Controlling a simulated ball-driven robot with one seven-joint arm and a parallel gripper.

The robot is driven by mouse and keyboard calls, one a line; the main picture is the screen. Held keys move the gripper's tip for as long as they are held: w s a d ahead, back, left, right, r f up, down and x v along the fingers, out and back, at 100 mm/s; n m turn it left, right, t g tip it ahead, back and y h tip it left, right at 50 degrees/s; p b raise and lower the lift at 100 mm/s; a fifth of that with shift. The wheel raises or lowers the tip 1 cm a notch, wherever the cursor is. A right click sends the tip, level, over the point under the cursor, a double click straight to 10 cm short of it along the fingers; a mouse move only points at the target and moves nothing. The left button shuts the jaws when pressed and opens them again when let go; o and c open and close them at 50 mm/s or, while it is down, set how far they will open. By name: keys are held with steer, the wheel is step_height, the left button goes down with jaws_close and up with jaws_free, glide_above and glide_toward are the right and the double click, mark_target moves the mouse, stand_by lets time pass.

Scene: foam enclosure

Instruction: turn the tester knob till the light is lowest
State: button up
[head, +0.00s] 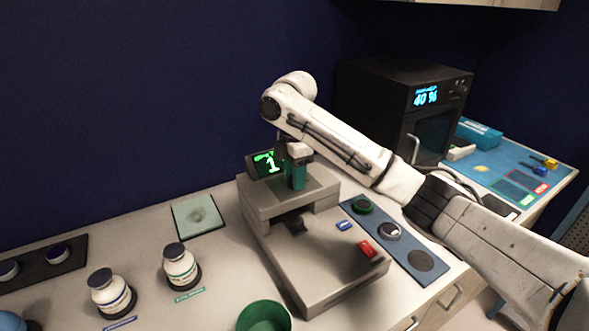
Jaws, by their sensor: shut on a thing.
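The tester (280,262) is a grey bench unit with a raised back block and a low front deck, standing at the middle of the counter. Its small dark display (266,163) shows green marks, with a "1" readable; the arm partly covers its right side. My gripper (296,180) has teal fingers and points down onto the top of the raised block. It is shut on the tester knob, which the fingers hide. I cannot make out a separate light.
A black cabinet (375,105) reading "40 %" stands behind my arm. A blue strip (411,245) with round pieces lies right of the tester. White bottles (110,294) (180,268), a pale green mat (198,215) and a green bowl (264,318) are left and in front.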

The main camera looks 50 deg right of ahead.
steer(key=o, duration=1.1)
steer(key=shift+c, duration=0.2)
steer(key=shift+r, duration=0.15)
step_height(320, 180, up, 10)
steer(key=shift+r+p, duration=0.25)
steer(key=shift+p, duration=0.05)
